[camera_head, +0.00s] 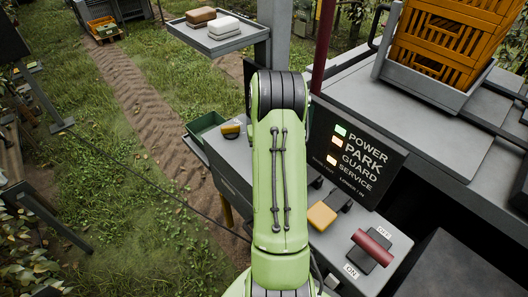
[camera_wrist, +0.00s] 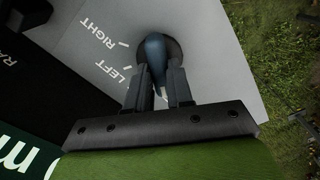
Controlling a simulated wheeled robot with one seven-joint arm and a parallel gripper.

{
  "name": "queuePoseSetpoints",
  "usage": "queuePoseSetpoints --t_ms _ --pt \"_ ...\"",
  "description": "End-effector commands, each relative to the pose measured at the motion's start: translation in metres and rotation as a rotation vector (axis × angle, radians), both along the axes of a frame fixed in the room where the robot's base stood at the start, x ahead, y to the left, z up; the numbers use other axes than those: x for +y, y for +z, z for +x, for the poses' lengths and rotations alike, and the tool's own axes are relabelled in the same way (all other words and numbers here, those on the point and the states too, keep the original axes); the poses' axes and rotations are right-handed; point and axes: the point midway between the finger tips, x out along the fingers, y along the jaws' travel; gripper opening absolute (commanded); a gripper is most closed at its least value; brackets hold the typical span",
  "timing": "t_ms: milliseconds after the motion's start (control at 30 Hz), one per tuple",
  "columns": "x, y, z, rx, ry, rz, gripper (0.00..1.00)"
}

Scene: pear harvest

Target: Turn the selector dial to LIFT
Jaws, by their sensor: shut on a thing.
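In the wrist view, a dark blue-grey selector dial (camera_wrist: 155,48) stands on a round dark base on a pale grey panel (camera_wrist: 90,18). Two ticks left of it carry labels that read LEFT and RIGHT; I see no label that clearly reads LIFT. My gripper (camera_wrist: 155,76) is shut on the dial's handle, one dark finger on each side. The handle's narrow end shows between the fingers. I cannot tell which mark the dial points at. In the head view my green arm hides both gripper and dial.
In the head view, a yellow knob (camera_head: 230,130) sits left of my arm. A sign (camera_head: 357,153) reads POWER, PARK, GUARD, SERVICE, with lit lamps. A yellow block (camera_head: 321,215) and a red lever (camera_head: 372,247) marked ON and OFF are on the right. Orange crates (camera_head: 440,40) stand behind.

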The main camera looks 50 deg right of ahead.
Motion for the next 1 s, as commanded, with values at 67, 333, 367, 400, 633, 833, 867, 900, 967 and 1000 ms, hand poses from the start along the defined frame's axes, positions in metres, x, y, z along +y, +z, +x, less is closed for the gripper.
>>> queuePoseSetpoints --t_ms 67,333,367,400,633,833,867,900,967,1000 --pt "-0.001 0.001 0.001 -0.003 0.004 -0.003 0.23" --pt "0.000 0.000 0.001 -0.001 0.002 -0.001 0.47" --pt "0.000 0.000 0.000 -0.001 0.002 -0.001 0.47" --pt "0.000 0.000 0.000 -0.001 0.001 -0.001 0.47" --pt "-0.001 0.019 0.001 -0.003 0.001 -0.004 0.47" --pt "-0.001 0.076 0.001 -0.006 0.002 -0.007 0.47" --pt "-0.001 0.084 0.001 -0.006 0.002 -0.007 0.47" --pt "-0.001 0.096 0.001 -0.005 0.002 -0.007 0.47" --pt "-0.001 0.112 0.001 -0.005 0.002 -0.005 0.47" --pt "-0.001 0.123 0.001 -0.005 0.002 -0.005 0.47"
